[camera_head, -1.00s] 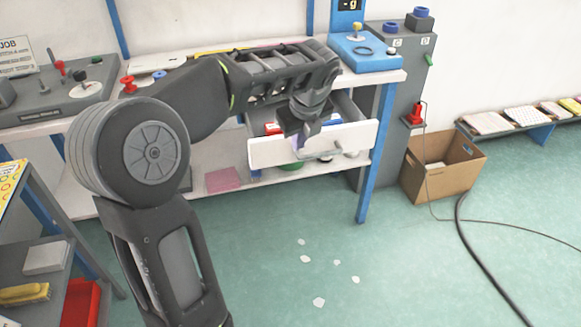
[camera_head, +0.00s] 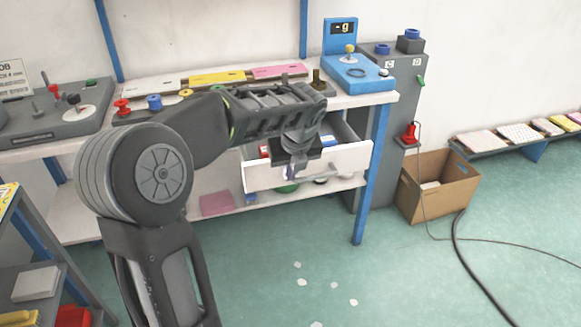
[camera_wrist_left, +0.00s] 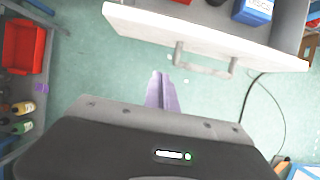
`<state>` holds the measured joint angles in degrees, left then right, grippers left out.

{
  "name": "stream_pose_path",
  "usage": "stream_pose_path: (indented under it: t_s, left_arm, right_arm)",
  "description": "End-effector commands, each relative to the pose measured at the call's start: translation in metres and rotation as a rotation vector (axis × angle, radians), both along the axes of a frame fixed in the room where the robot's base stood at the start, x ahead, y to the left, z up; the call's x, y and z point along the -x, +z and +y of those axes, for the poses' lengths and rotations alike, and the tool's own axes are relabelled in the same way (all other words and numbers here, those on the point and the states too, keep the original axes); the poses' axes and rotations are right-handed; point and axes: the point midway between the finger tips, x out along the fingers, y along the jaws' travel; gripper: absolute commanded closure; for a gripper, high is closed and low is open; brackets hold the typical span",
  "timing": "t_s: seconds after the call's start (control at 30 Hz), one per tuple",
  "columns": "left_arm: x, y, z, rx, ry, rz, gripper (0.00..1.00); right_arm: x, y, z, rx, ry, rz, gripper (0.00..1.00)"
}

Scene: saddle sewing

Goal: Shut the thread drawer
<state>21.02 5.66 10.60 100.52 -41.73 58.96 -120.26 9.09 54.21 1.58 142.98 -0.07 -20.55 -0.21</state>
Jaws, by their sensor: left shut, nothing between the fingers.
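The thread drawer (camera_head: 345,161) stands open under the bench, its white front facing out and coloured items inside. In the left wrist view its white front (camera_wrist_left: 230,35) crosses the top, with a grey bar handle (camera_wrist_left: 205,68) on it. My left gripper (camera_head: 291,172) is at the drawer front in the head view, its wrist hiding part of the drawer. In the wrist view its purple fingertips (camera_wrist_left: 161,76) are together and empty, beside the left end of the handle; contact cannot be told. My right gripper is not in view.
The bench top above the drawer carries a blue scale (camera_head: 358,75) and several spools. A blue bench leg (camera_head: 363,205) stands right of the drawer, with a cardboard box (camera_head: 437,190) beyond. The floor in front is clear apart from white scraps and a black cable (camera_head: 470,265).

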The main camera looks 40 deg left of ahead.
Motion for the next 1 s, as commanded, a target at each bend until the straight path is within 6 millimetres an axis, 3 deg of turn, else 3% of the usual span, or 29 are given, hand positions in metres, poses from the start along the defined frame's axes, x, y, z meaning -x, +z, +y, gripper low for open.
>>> stream_pose_path:
  t_s: [0.27,0.53,1.0]
  left_arm:
    - [-0.011,-0.056,0.018,0.002,0.002,0.003,1.00]
    - [-0.032,-0.052,0.046,0.000,0.001,0.000,1.00]
    - [-0.035,-0.051,0.050,0.000,0.001,0.000,1.00]
  right_arm:
    - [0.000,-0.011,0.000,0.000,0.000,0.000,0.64]
    - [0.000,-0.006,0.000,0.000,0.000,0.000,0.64]
    - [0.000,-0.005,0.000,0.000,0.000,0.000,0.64]
